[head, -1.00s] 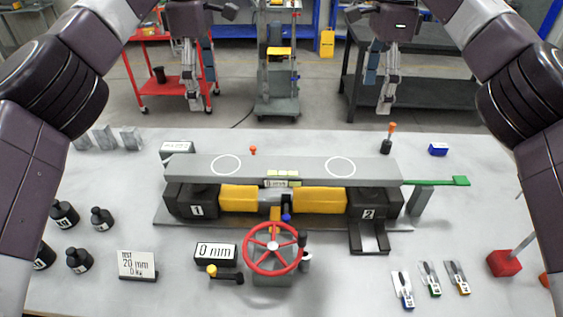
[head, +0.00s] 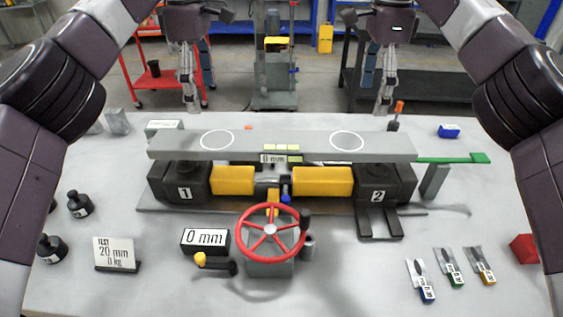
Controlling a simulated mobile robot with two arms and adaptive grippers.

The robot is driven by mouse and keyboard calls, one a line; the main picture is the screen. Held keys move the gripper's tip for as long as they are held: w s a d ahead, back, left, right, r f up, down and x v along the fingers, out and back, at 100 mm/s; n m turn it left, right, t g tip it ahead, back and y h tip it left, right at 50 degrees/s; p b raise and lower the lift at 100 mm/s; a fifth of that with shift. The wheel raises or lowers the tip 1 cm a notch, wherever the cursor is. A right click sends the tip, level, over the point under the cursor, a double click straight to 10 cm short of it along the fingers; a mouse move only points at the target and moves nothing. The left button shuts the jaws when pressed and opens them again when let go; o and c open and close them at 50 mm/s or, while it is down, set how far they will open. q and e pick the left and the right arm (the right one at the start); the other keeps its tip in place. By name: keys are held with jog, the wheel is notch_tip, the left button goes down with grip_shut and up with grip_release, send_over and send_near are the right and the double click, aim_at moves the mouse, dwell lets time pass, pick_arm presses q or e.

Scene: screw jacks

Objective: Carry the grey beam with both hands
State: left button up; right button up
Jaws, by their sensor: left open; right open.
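The long grey beam (head: 280,146) lies level across the two black jacks, with a white ring drawn near each end and a small "0 mm" scale at its middle. Jack 1 (head: 172,190) is under its left part and jack 2 (head: 385,189) under its right part. My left gripper (head: 191,101) hangs open and empty above the table's far edge, behind the beam's left part. My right gripper (head: 381,104) hangs open and empty behind the beam's right part. Both are apart from the beam.
A red handwheel (head: 270,231) stands in front of the jacks, with a "0 mm" sign (head: 205,241) to its left. A "TEST 20 mm" card (head: 115,253) and black weights (head: 79,204) are at left. Feeler gauges (head: 450,267) and a red block (head: 524,248) are at right.

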aim_at(211, 140)
pick_arm(q)
notch_tip(211, 140, down, 12)
jog(key=b, duration=1)
jog(key=shift+b, duration=0.4)
pick_arm(e)
notch_tip(211, 140, down, 12)
jog(key=shift+r, duration=0.1)
pick_arm(q)
jog(key=shift+r, duration=0.1)
jog(key=shift+s, duration=0.1)
pick_arm(e)
jog(key=shift+s, duration=0.1)
